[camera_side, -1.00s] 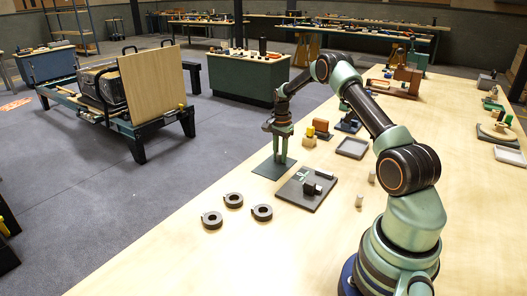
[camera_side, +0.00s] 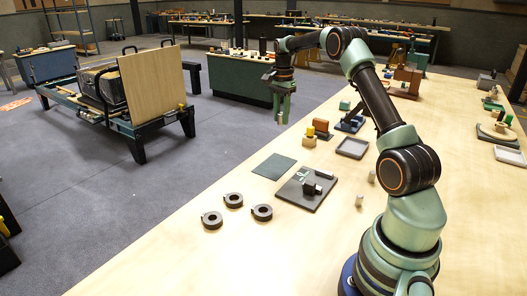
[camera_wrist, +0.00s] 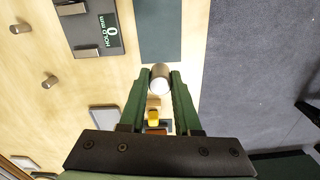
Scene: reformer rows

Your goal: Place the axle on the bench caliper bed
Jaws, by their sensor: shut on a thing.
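My gripper (camera_side: 283,117) is raised well above the bench, over the far side of the green mat. In the wrist view its fingers (camera_wrist: 160,77) are shut on the axle (camera_wrist: 161,79), a short metallic cylinder with a pale round end facing the camera. In the side view the axle is too small to make out clearly between the fingertips. The bench caliper (camera_side: 299,199) is a dark flat plate with raised blocks on its bed, nearer the camera than the mat. It shows at the wrist view's upper left (camera_wrist: 106,47), its display reading "HOLD mm 0".
The green mat (camera_side: 274,166) is empty. Several dark rings (camera_side: 233,200) lie left of the caliper. Small cylinders (camera_side: 359,200) stand right of it. A yellow-topped block (camera_side: 309,142) and a grey tray (camera_side: 352,148) are behind. The bench front is clear.

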